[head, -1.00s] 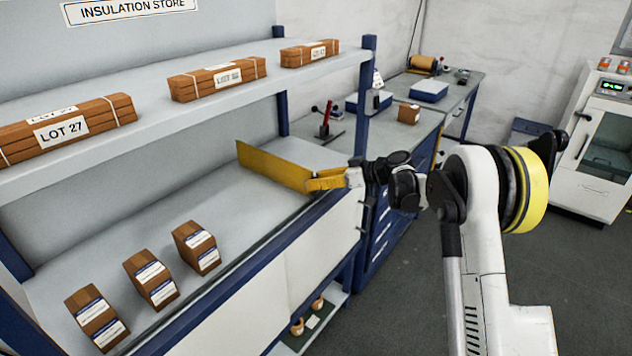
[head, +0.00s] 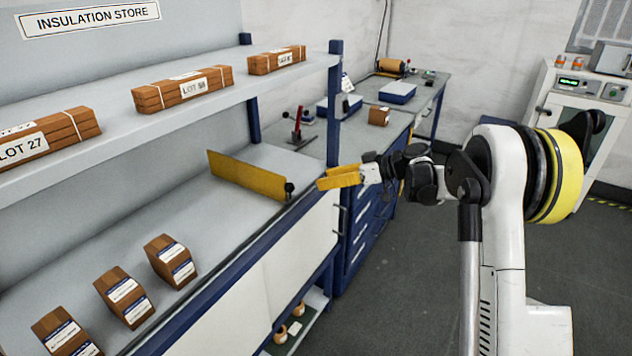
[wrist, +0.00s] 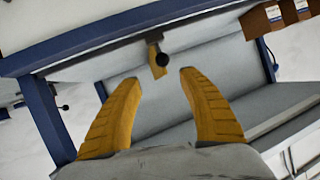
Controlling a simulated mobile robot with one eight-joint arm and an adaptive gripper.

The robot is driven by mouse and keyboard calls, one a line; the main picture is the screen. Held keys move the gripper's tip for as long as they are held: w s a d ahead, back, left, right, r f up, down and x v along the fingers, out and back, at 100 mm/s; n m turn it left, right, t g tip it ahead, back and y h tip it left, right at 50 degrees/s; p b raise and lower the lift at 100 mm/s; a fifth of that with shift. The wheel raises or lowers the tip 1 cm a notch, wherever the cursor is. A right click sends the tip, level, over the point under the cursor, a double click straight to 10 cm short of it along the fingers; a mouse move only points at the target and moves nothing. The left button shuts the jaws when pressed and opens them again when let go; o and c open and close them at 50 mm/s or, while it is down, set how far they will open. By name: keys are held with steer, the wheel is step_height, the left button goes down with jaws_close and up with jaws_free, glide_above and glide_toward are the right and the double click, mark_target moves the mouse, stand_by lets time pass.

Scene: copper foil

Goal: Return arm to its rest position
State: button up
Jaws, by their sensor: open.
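My gripper (head: 338,180) is at the front edge of the shelf unit, its yellow fingers pointing left toward the shelf. In the wrist view my gripper (wrist: 160,78) has its two fingers spread apart with nothing between them. A yellow panel (head: 245,175) with a black knob (head: 289,188) at its near end stands upright on the lower shelf. The knob is just left of my fingertips, with a small gap. The knob also shows in the wrist view (wrist: 162,59), beyond the fingertips, with the panel (wrist: 153,54) seen nearly end-on.
The lower shelf (head: 150,225) holds several labelled brown blocks, the nearest of them (head: 170,260) left of my gripper. A blue post (head: 334,110) rises close behind my gripper. The upper shelf (head: 200,108) carries strapped brown bundles. The floor (head: 400,270) in front is clear.

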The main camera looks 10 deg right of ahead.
steer(key=shift+r, duration=0.1)
steer(key=s+a+r+m+h, duration=0.1)
steer(key=s+r+m+h, duration=0.2)
steer(key=s, duration=0.6)
steer(key=s+a+r+m+h, duration=0.1)
steer(key=s+r+m+h, duration=0.25)
steer(key=s, duration=0.65)
steer(key=s+d+f+m+h, duration=0.2)
steer(key=s+d+h, duration=0.1)
steer(key=s, duration=0.7)
steer(key=s+d+f+m+t+h, duration=0.1)
steer(key=s+d+f+m+h, duration=0.1)
steer(key=s, duration=0.8)
steer(key=shift+s+d+f+h, duration=0.25)
steer(key=shift+d+f+h, duration=0.15)
steer(key=shift+d+h, duration=0.1)
